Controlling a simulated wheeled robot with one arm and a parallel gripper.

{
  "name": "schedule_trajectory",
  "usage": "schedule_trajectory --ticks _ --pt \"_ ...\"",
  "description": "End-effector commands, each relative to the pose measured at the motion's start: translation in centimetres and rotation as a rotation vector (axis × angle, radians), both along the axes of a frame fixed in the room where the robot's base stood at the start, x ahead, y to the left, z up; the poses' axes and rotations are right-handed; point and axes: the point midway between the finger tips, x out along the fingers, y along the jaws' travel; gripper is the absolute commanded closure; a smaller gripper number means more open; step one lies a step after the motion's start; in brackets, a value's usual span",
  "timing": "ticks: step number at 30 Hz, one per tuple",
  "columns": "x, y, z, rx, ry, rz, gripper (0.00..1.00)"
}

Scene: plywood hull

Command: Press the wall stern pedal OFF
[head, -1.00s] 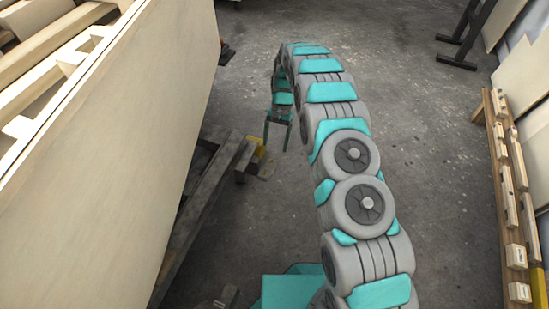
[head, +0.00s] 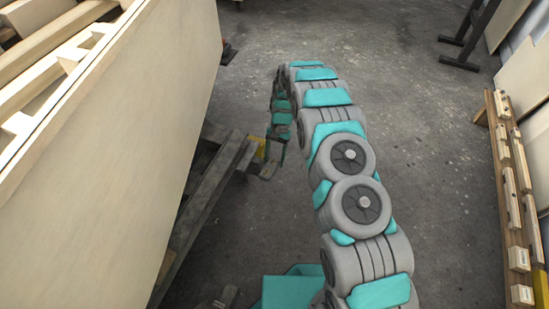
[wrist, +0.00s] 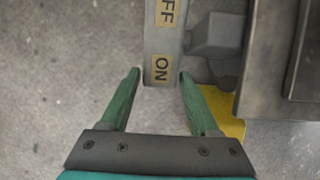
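The pedal (wrist: 164,42) is a grey bar in the wrist view, with a yellow "ON" label (wrist: 161,69) at its near end. A second yellow label (wrist: 167,12), cut by the top edge, reads "FF". My gripper (wrist: 160,76) is open, with one green finger on each side of the pedal's ON end. I cannot tell whether either finger touches it. In the head view my gripper (head: 274,154) hangs beside the dark support at the hull's foot, and the pedal's labels cannot be made out there.
The plywood hull (head: 110,150) fills the left, on a dark frame (head: 205,195). A yellow piece (wrist: 225,108) lies below the pedal's mount (wrist: 215,38). A wooden rack (head: 508,185) stands at the right.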

Motion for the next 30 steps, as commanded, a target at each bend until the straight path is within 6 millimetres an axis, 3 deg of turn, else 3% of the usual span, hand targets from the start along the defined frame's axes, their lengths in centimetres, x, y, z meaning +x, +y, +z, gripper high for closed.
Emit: schedule_trajectory --ticks 2,16,30 --pt "0.0 0.0 0.01 0.0 0.0 0.0 0.48" --pt "-0.02 0.0 -0.01 0.0 0.0 0.0 1.0" --pt "-0.14 0.05 0.72 -0.027 -0.077 0.0 1.0"
